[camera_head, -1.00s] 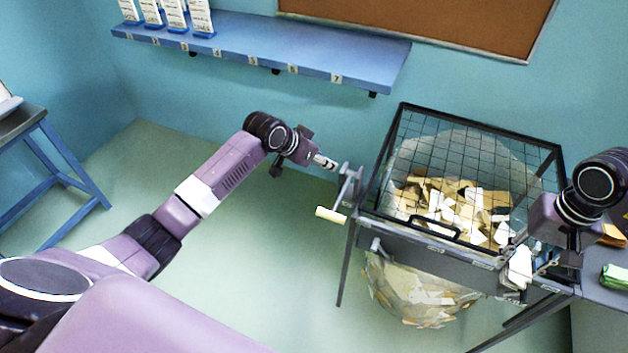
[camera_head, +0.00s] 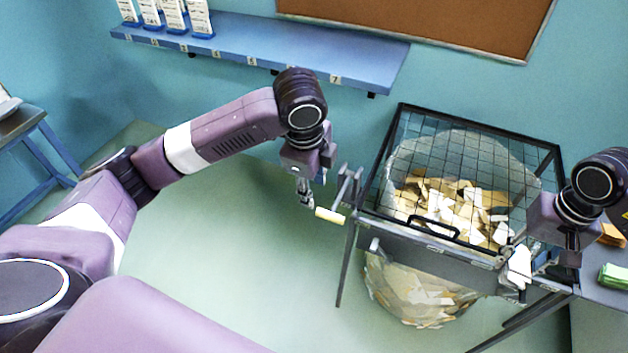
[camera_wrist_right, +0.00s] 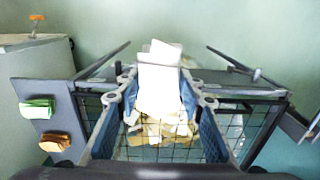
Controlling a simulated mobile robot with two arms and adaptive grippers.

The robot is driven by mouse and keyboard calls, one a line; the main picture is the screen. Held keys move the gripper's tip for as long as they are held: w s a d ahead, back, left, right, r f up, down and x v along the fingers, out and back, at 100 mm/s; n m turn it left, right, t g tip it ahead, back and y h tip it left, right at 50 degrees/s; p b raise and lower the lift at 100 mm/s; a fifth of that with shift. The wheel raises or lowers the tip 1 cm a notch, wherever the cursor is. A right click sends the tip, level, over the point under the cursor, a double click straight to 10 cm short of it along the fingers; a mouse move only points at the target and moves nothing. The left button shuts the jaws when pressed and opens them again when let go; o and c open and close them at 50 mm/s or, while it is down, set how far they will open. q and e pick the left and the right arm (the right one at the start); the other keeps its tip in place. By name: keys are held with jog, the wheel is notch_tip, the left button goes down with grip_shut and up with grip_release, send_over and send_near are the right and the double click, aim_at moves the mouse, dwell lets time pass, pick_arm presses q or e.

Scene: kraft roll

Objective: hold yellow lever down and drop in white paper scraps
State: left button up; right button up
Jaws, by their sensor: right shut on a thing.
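The pale yellow lever handle (camera_head: 329,215) sticks out on the left side of the mesh-topped bin (camera_head: 432,229). My left gripper (camera_head: 306,200) points down just left of the handle's end, very close to it; I cannot tell if they touch or if its fingers are apart. My right gripper (camera_head: 528,262) is shut on white paper scraps (camera_head: 519,268) at the bin's front right corner. In the right wrist view the white scraps (camera_wrist_right: 159,82) stand between the fingers, above the mesh. White and tan scraps (camera_head: 455,207) lie under the mesh.
A clear bag (camera_head: 415,292) of scraps hangs under the bin. Green pads (camera_head: 614,276) and orange-brown pads (camera_head: 611,236) lie on a grey surface at the right. A blue shelf (camera_head: 260,48) runs along the wall. Floor left of the bin is clear.

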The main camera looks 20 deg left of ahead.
aim_at(317, 210)
pick_arm(q)
jog(key=f, duration=0.3)
jog(key=w+f, duration=0.1)
jog(key=f, duration=0.2)
jog(key=w+f, duration=0.1)
jog(key=f, duration=0.3)
jog(key=shift+c, duration=0.4)
